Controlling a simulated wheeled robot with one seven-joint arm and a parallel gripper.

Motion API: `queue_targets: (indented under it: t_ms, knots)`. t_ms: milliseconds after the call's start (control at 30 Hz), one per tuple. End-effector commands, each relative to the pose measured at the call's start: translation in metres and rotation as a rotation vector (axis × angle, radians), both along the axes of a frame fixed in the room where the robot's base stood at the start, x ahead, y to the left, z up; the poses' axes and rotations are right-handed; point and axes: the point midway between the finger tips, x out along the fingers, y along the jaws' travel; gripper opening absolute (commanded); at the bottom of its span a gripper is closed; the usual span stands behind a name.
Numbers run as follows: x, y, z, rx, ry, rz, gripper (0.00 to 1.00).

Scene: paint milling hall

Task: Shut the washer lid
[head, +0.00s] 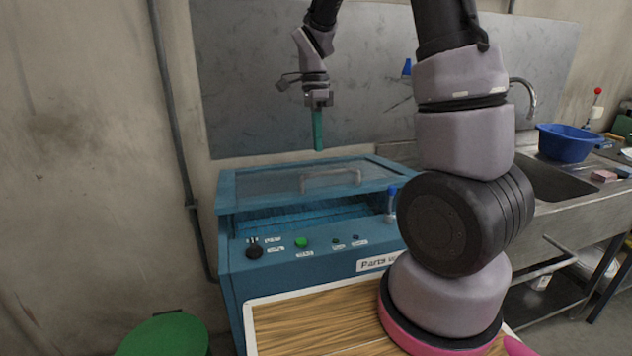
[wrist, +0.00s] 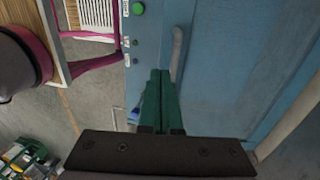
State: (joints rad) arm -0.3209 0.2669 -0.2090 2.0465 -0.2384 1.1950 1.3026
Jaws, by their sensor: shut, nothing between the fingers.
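The blue parts washer (head: 300,270) stands against the wall. Its lid (head: 240,188) has a see-through panel and a pale bar handle (head: 330,179). The lid is partly raised: a gap with a dark blue inside shows between its front edge and the body. My gripper (head: 318,148) has green fingers, shut and empty, pointing down above the lid, apart from it. In the wrist view the shut fingers (wrist: 160,75) show beside a pale bar that looks like the handle (wrist: 178,52), with the blue washer surface (wrist: 225,75) behind.
The washer's front panel has a green button (head: 301,243) and a black knob (head: 254,251). A blue-topped bottle (head: 391,205) stands at the washer's right. A sink with a blue basin (head: 566,142) is at the right. A green bin (head: 165,335) stands at front left.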

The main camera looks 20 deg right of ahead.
Motion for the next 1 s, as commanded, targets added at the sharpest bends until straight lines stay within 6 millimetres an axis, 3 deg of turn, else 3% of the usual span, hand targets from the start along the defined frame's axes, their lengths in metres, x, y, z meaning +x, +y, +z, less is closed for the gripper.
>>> queue_targets:
  t_ms: [300,500,700,1000]
  knots:
    - [-0.013,0.000,-0.069,-0.001,0.004,0.000,0.00]
    - [-0.018,0.000,-0.096,-0.001,0.001,-0.001,0.00]
    - [-0.020,0.000,-0.107,-0.001,-0.001,0.000,0.00]
    - [-0.019,0.000,-0.108,-0.001,-0.002,0.000,0.00]
